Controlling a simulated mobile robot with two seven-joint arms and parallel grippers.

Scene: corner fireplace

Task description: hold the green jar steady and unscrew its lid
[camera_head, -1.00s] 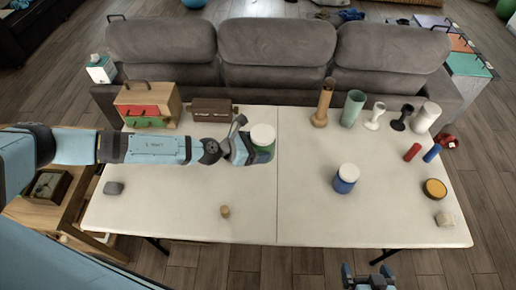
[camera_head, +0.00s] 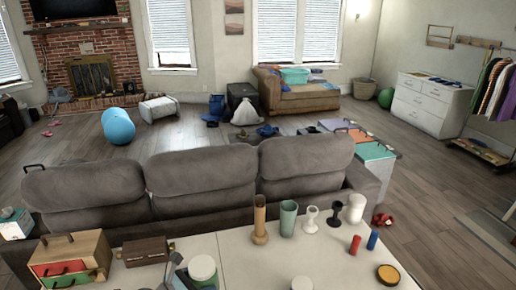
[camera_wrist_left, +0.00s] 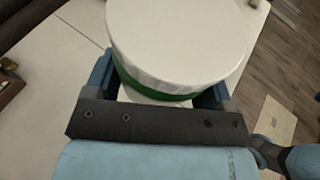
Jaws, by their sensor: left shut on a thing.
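The green jar (camera_wrist_left: 150,80) shows in the left wrist view as a green band under a wide white lid (camera_wrist_left: 180,35). My left gripper (camera_wrist_left: 160,90) is shut around the jar's sides, just below the lid, with a finger on either side. In the head view the white lid (camera_head: 202,267) is at the bottom edge, beside part of my left gripper (camera_head: 180,277). The lid is on the jar. Most of the jar body is hidden. My right gripper is not in the current views.
The white table (camera_head: 245,268) shows only its far part. A drawer box (camera_head: 75,258), a brown case (camera_head: 145,251), a tan vase (camera_head: 260,220), a green cup (camera_head: 288,218) and several smaller things stand along it. Another white lid (camera_head: 302,283) is right of the jar. A grey sofa (camera_head: 200,180) stands behind.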

